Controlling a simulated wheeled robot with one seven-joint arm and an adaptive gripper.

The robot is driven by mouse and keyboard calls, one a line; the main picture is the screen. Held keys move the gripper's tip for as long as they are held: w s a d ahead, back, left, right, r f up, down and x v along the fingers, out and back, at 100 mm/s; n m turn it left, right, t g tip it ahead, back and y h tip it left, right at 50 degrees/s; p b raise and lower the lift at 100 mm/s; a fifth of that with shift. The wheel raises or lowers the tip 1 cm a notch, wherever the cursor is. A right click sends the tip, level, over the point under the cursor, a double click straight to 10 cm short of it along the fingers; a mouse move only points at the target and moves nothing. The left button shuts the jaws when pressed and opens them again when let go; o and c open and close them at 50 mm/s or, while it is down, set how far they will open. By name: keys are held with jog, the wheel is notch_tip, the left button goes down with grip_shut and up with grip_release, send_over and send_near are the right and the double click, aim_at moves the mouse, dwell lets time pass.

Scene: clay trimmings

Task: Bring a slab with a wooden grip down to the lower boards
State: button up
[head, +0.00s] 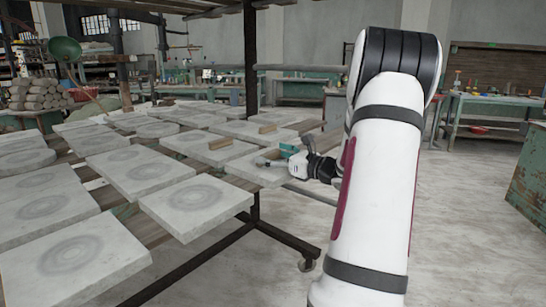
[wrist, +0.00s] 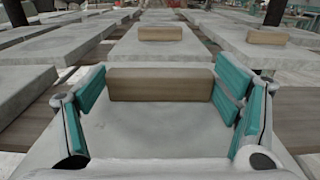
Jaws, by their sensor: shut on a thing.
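My gripper (head: 291,152) is at the right edge of the rack in the head view. In the wrist view my gripper (wrist: 160,90) has its teal finger pads at the two ends of a wooden grip (wrist: 158,84), shut on it. This grip sits on a pale grey slab (wrist: 150,130), which also shows in the head view (head: 247,168), partly covered by my gripper. Whether the slab is clear of the boards under it cannot be told. Two other slabs carry wooden grips in the head view, one grip nearer (head: 220,143) and one farther (head: 267,129).
Many pale slabs, several with round marks, such as the near one (head: 196,205), lie close together on wooden boards (head: 150,232). A dark post (head: 250,60) rises among them, with boards overhead (head: 170,8). The floor (head: 460,220) to the right is clear up to a green bench.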

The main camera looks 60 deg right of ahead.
jog(key=o, duration=1.9)
jog(key=shift+f, duration=0.1)
jog(key=s, duration=0.8)
jog(key=s+a, duration=0.1)
jog(key=s, duration=0.3)
